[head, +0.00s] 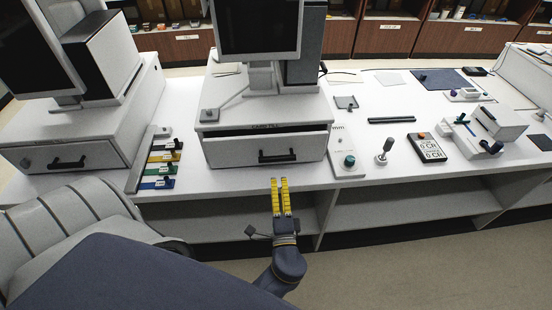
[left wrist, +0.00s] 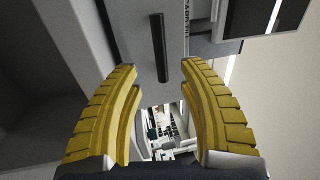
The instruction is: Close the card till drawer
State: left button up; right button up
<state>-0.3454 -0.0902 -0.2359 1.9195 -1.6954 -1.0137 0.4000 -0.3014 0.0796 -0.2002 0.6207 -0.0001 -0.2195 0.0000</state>
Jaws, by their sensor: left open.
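The card till (head: 264,112) stands in the middle of the counter, with lettering across its front edge. Its drawer (head: 235,152) stands out a little, with a dark gap along its top, and has a black bar handle (head: 277,157). In the left wrist view the handle (left wrist: 159,48) lies just beyond the fingertips, in line with the space between them. My left gripper (head: 279,182) has yellow fingers and is open and empty, in front of the counter edge and a little below the handle. It also shows in the left wrist view (left wrist: 158,66). My right gripper is not seen.
Another till (head: 75,130) with a handled drawer stands at the left. A strip of coloured slots (head: 160,160) lies between the tills. Right of the card till are a panel with a teal knob (head: 349,160), a metal stamp (head: 384,150) and a card reader (head: 427,148). Open shelves sit below.

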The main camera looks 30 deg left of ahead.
aim_at(276, 159)
pick_arm(q)
jog(key=x, duration=1)
jog(key=shift+a, duration=0.1)
jog(key=shift+o, duration=0.2)
grip_shut()
